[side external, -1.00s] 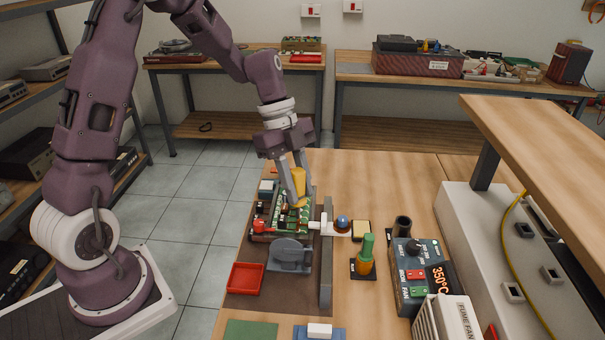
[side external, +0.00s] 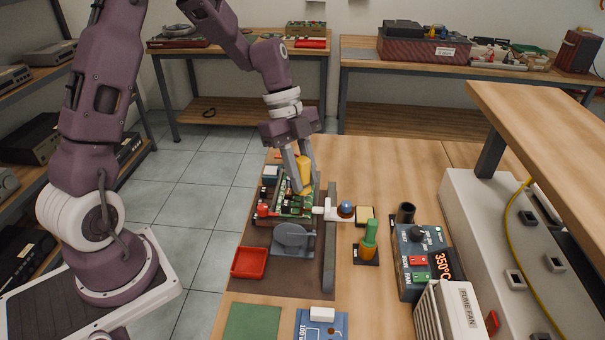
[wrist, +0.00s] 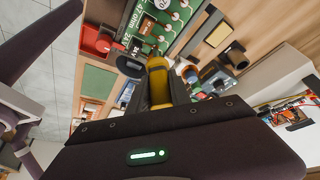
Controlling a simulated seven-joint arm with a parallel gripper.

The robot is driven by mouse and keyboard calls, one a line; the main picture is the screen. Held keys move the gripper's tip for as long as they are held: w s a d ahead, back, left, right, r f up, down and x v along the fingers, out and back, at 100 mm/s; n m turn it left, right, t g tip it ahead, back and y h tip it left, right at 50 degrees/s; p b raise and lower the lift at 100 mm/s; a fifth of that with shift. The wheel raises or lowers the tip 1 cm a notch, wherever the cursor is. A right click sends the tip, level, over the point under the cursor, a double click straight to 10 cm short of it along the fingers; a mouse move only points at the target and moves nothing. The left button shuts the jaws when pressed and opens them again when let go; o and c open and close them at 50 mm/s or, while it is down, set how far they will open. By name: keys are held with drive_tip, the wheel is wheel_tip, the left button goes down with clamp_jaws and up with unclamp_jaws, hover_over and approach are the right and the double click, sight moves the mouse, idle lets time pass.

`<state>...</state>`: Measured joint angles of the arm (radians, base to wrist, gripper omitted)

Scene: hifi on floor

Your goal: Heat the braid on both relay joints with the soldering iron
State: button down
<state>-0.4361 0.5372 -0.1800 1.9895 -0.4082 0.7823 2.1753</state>
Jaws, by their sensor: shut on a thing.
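My gripper (side external: 299,176) is shut on the yellow handle (side external: 305,170) of what looks like the soldering iron and holds it tilted over the green circuit board (side external: 294,207). In the wrist view the yellow handle (wrist: 158,84) lies between the fingers, pointing toward the green board (wrist: 170,28). The iron's tip is too small and too covered to tell whether it touches the board. The relay joints and the braid cannot be made out. The board sits in a holder with a red part (side external: 263,210) at its left.
A grey disc-shaped part (side external: 292,236) and a red tray (side external: 249,263) lie in front of the board. A long grey bar (side external: 329,240) runs along its right.

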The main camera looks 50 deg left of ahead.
sight(303, 160)
drive_tip(key=shift+f, duration=0.4)
idle(3.2)
drive_tip(key=shift+r, duration=0.1)
drive_tip(key=shift+r, duration=2.15)
drive_tip(key=shift+s+d+f, duration=0.25)
drive_tip(key=shift+f, duration=0.35)
drive_tip(key=shift+s+d+f, duration=0.25)
drive_tip(key=shift+s+f, duration=0.05)
drive_tip(key=shift+f, duration=0.35)
drive_tip(key=shift+s+d+f, duration=0.25)
drive_tip(key=shift+f, duration=0.35)
drive_tip(key=shift+f, duration=0.4)
